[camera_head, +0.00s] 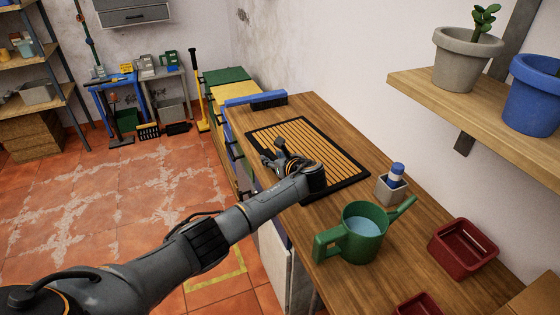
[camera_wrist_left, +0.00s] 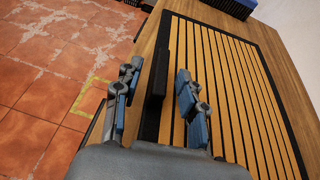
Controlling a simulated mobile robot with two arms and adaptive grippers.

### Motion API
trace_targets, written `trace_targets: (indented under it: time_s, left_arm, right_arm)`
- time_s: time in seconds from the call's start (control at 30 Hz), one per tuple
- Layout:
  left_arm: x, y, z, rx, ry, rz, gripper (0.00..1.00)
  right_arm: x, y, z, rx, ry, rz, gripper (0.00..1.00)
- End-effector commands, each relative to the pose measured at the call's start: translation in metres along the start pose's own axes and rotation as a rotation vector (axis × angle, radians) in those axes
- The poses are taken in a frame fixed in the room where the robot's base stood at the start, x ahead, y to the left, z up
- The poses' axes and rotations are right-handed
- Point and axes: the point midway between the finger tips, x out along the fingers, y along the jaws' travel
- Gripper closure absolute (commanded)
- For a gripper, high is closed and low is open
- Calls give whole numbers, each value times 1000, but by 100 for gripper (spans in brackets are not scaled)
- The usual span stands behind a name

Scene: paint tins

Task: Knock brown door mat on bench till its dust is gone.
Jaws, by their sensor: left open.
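The brown door mat (camera_head: 325,150), slatted with a black border, lies flat on the wooden bench (camera_head: 385,240). In the left wrist view the mat (camera_wrist_left: 230,70) fills the right side. My left gripper (camera_head: 284,158) is over the mat's near left edge. It is open, with its two blue-padded fingers apart. In the left wrist view the gripper (camera_wrist_left: 156,95) has a dark bar at the mat's edge between its fingers; I cannot tell whether they touch it. The arm hides part of the mat's near side. I cannot make out dust. My right gripper is not in view.
A green watering can (camera_head: 362,226) with water and a small grey pot (camera_head: 390,188) stand right of the mat. A dark red tray (camera_head: 463,249) is farther right. A blue brush (camera_head: 255,99) lies at the bench's far end. A shelf (camera_head: 470,100) overhangs on the right.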

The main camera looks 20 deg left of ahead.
Motion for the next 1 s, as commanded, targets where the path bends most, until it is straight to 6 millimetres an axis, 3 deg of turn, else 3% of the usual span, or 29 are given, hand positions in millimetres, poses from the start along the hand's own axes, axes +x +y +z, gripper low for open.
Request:
trace_targets:
  time_s: [0.53,0.7,1.0]
  left_arm:
    - [-100,-1,0,-1,0,-5,59]
    - [-113,0,0,0,0,-2,59]
    - [-115,0,0,0,0,-1,59]
  right_arm:
    - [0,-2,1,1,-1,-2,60]
    - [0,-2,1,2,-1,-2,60]
    - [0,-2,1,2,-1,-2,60]
